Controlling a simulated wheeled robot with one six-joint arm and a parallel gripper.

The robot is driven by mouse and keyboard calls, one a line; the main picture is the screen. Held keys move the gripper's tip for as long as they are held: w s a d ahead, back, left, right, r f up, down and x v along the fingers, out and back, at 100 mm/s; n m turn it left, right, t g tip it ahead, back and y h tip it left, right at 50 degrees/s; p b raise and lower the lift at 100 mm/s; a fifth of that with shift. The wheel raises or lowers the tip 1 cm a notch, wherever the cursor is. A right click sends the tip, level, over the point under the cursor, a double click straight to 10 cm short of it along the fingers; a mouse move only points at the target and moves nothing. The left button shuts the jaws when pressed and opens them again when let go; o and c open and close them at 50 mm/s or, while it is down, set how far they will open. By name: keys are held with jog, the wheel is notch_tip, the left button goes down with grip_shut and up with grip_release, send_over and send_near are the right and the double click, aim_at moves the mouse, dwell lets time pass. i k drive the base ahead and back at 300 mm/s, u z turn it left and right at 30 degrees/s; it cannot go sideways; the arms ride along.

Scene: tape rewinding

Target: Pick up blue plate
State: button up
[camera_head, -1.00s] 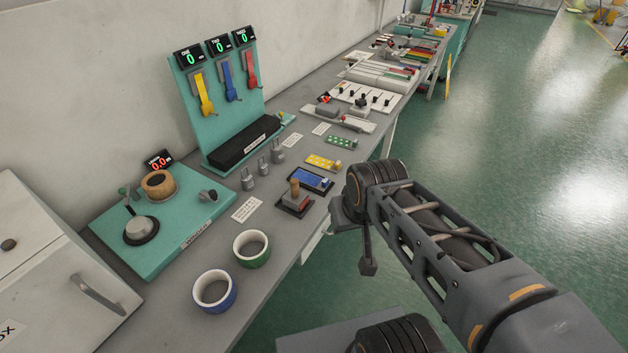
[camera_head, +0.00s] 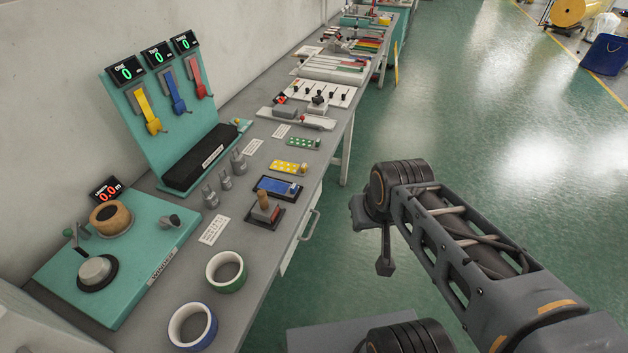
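The blue plate (camera_head: 273,186) is a small flat rectangle with a pale block at its right end. It lies in a dark holder near the front edge of the bench, between the yellow plate (camera_head: 288,167) and a wooden-handled stamp (camera_head: 265,207). My gripper (camera_head: 385,266) hangs below the end of my arm, over the floor to the right of the bench. It is well apart from the blue plate. Its fingers are small and seen edge-on, so I cannot tell whether they are open or shut.
A green plate (camera_head: 303,142) lies beyond the yellow one. Several grey weights stand left of the plate. A drawer handle (camera_head: 310,225) sticks out from the bench front.

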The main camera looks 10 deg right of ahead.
aim_at(285, 190)
jog(key=z, duration=0.85)
jog(key=i, duration=3.2)
jog(key=u, duration=5.05)
jog(key=i, duration=0.5)
jog(key=u, duration=0.05)
